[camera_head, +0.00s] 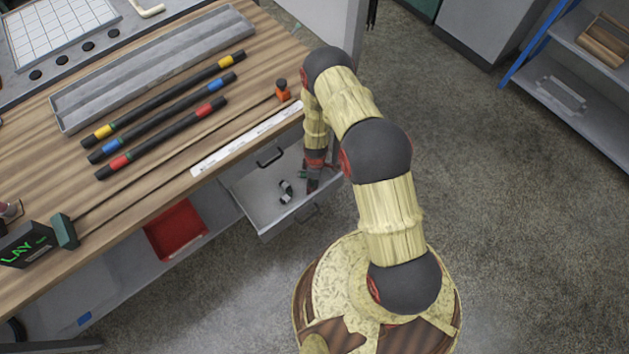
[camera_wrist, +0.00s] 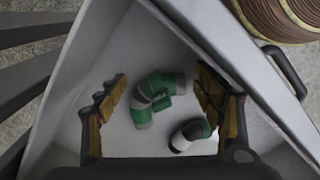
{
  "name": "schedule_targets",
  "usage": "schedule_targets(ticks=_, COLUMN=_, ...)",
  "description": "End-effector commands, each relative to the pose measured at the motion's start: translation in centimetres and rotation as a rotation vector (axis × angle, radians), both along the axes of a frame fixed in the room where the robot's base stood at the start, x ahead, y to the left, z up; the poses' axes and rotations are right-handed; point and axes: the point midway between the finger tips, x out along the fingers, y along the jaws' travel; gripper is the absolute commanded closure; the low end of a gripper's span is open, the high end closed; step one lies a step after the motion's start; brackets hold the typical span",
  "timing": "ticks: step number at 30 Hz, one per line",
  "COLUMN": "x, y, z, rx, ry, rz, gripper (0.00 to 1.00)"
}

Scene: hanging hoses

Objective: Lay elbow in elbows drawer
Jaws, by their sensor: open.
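The open grey drawer (camera_head: 252,205) juts out below the workbench; its wall also shows in the wrist view (camera_wrist: 225,45). My gripper (camera_head: 311,187) points down into the drawer. In the wrist view, the gripper (camera_wrist: 161,78) is open, with one finger on each side. A green elbow with grey ends (camera_wrist: 153,92) lies on the drawer floor, seen between the fingers and apart from them. A black and white elbow (camera_wrist: 188,134) with a green band lies close beside it, near the right finger. A small dark elbow (camera_head: 286,191) shows in the head view left of my gripper.
The bench top (camera_head: 35,195) holds a long grey tray (camera_head: 150,68) and three black hoses with coloured bands (camera_head: 165,97). A red bin (camera_head: 176,229) stands on the shelf below. A display reading LAY (camera_head: 27,243) is at the left.

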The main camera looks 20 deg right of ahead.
Motion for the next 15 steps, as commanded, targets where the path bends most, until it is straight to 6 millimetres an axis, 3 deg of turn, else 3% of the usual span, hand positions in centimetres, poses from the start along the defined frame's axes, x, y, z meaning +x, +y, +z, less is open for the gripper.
schedule_targets(ticks=8, x=0.0, y=0.0, z=0.7, rx=0.0, ry=0.0, rz=-0.001, gripper=0.32)
schedule_targets(ticks=15, x=0.2, y=-0.1, z=5.4, rx=0.0, ry=-0.004, rz=0.0, gripper=0.32)
